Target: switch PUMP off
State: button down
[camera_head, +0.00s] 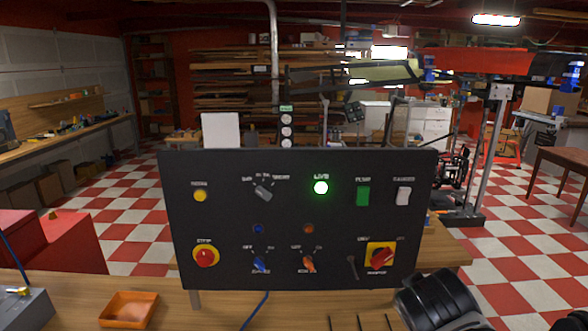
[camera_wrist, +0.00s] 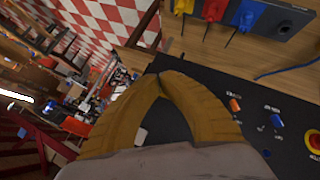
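The black control panel (camera_head: 330,225) stands upright on a wooden bench. A green rocker (camera_head: 363,196) sits at its upper right, under a small label that seems to read PUMP. A white rocker (camera_head: 403,196) is just right of it. I cannot tell which way either rocker is tilted. In the wrist view, my gripper (camera_wrist: 162,79) has its two ochre fingertips together, with nothing seen between them. It is in front of the panel's face, which appears turned around there. A whitish rocker (camera_wrist: 141,136) shows between the fingers; the green rocker is not visible there.
The panel also has a lit green lamp (camera_head: 321,188), a grey selector (camera_head: 263,192), a blue selector (camera_head: 260,264), an orange selector (camera_head: 309,263), a red stop button (camera_head: 205,257) and a red rotary switch (camera_head: 382,257). An orange tray (camera_head: 129,309) lies on the bench.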

jog(key=s+a+f+m+y, duration=0.1)
jog(key=s+a+f+y, duration=0.1)
jog(key=s+a, duration=0.1)
jog(key=s+a+f+m+g+y+b, duration=0.1)
jog(key=s+a+f+m+y, duration=0.1)
jog(key=s, duration=0.4)
jog(key=shift+s+a+f+g, duration=0.3)
jog(key=shift+a+f, duration=0.15)
jog(key=shift+f, duration=0.35)
jog(key=m+t+p, duration=0.8)
jog(key=m+p, duration=0.2)
jog(key=m, duration=0.8)
send_near(367, 204)
jog(key=v, duration=0.6)
jog(key=shift+w+d+f, duration=0.1)
jog(key=shift+d+f, duration=0.1)
jog(key=shift+d, duration=0.05)
jog(key=shift+w+b, duration=0.1)
jog(key=shift+b, duration=0.2)
jog(key=b+x, duration=0.3)
jog(key=x, duration=1)
jog(key=shift+w+a, duration=0.15)
jog(key=shift+w, duration=0.3)
